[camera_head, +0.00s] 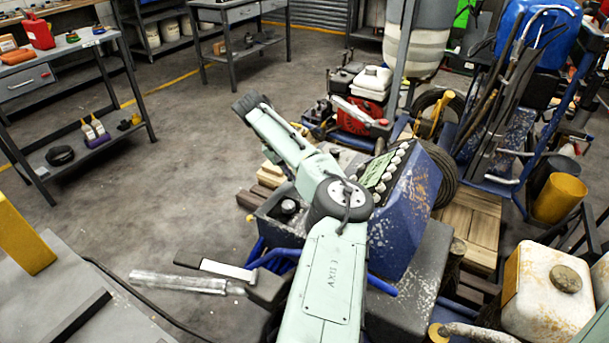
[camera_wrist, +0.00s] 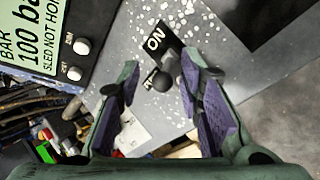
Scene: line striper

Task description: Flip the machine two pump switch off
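In the wrist view a switch with a round black knob (camera_wrist: 162,83) stands on a grey, white-speckled panel (camera_wrist: 215,32). A black ON label (camera_wrist: 156,39) is above the knob; a second small label beside it is mostly hidden. My gripper (camera_wrist: 160,62) is open, its two purple-padded fingers on either side of the knob. Nothing is held, and I cannot tell whether a finger touches the knob. In the head view a worn blue machine (camera_head: 410,215) has a sloped panel with a green display (camera_head: 378,172) and pale knobs. My arm hides part of it and I cannot make out my fingers there.
In the wrist view a green display (camera_wrist: 35,40) and two white buttons (camera_wrist: 80,47) sit left of the switch. The head view shows a red engine unit (camera_head: 355,115), a yellow bucket (camera_head: 559,197), a white tank (camera_head: 545,290) and open floor at left.

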